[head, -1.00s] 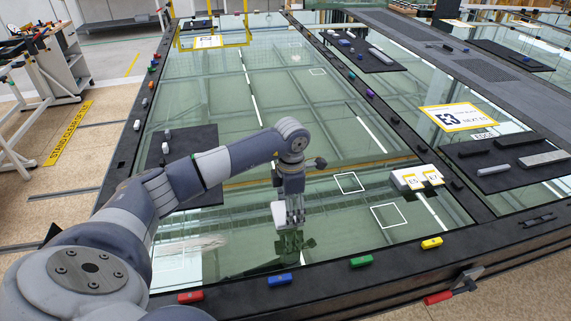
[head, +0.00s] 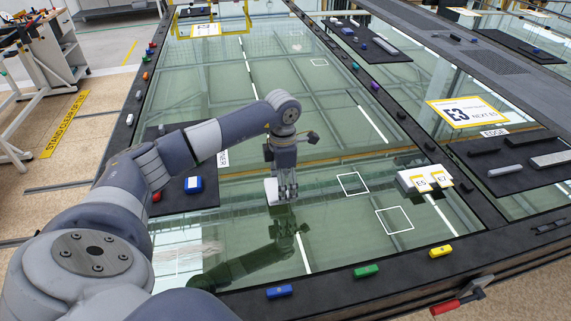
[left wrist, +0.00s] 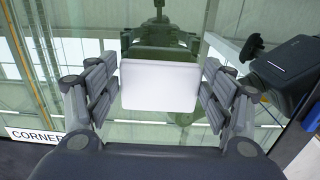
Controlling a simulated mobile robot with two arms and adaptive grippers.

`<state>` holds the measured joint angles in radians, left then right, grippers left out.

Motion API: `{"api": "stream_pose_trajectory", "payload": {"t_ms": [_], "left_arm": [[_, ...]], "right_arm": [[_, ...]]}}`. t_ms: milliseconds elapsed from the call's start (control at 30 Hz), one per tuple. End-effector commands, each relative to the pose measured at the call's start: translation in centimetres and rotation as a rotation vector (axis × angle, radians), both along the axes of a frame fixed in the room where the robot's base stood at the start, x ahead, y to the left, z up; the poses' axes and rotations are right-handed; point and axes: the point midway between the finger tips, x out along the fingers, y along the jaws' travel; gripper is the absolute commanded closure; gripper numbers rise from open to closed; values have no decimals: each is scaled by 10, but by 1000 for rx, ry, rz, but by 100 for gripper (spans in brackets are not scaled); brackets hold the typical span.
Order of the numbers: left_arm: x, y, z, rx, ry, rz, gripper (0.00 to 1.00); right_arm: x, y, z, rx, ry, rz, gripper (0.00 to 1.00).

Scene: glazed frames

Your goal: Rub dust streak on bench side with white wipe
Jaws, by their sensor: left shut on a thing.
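My left gripper (head: 283,192) is shut on a white wipe (head: 271,191), a flat pale rectangle. In the left wrist view the wipe (left wrist: 160,86) sits between the two fingers (left wrist: 160,95). The gripper points down over the glass bench (head: 330,235), and its dark reflection lies below with a gap, so the wipe appears clear of the glass. A faint whitish dust streak (head: 192,252) lies on the glass near the front left, left of and nearer than the gripper. My right gripper is not in view.
Colored blocks line the front rim, including blue (head: 279,291), green (head: 366,271) and yellow (head: 440,251). A blue-and-white block (head: 193,184) stands on a dark mat at left. White E5/E7 label blocks (head: 425,179) stand at right. Glass between is clear.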

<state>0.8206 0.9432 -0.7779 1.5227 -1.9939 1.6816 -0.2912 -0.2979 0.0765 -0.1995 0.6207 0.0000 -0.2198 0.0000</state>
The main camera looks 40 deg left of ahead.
Motion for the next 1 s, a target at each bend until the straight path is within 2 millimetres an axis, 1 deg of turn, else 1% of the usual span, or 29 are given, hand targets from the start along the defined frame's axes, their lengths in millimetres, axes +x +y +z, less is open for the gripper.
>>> {"api": "stream_pose_trajectory", "payload": {"t_ms": [33,167,400,600,700,1000], "left_arm": [[-1,1,6,0,4,0,48],[-2,5,18,0,2,3,48],[-4,12,39,0,3,8,48],[-5,17,55,0,3,10,48],[-6,18,57,0,4,11,48],[-6,18,57,-1,3,11,48]], "right_arm": [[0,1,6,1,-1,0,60],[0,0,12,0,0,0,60],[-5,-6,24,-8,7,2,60],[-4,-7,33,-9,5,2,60],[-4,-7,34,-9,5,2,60],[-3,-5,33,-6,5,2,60]]}}
